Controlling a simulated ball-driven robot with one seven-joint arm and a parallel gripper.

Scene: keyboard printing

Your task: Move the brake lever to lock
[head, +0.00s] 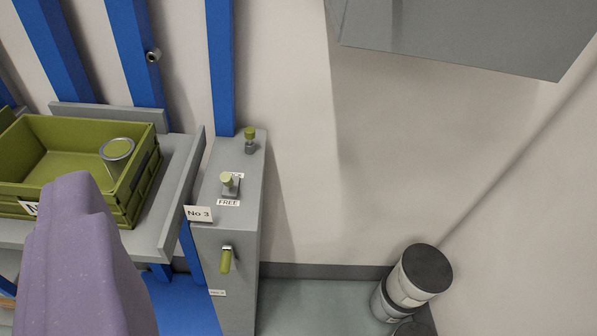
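The brake lever (228,180) has a yellow-green knob and stands on a dark plate on top of the grey post (246,210). A white FREE label (228,203) lies at the plate's near side. Another white label (238,175) lies behind the knob, partly hidden, so I cannot read it all. I cannot tell exactly how far the lever leans. A purple part of mine (80,260) fills the lower left, well apart from the lever. I can make out no fingertips, and nothing touches the lever.
The post also carries a second green knob (250,134) at the back, a green handle (226,260) on its front and a No 3 sign (199,213). Left, a green crate (130,207) holds a can (117,150). Buckets (420,275) stand right. A grey panel (470,35) hangs above.

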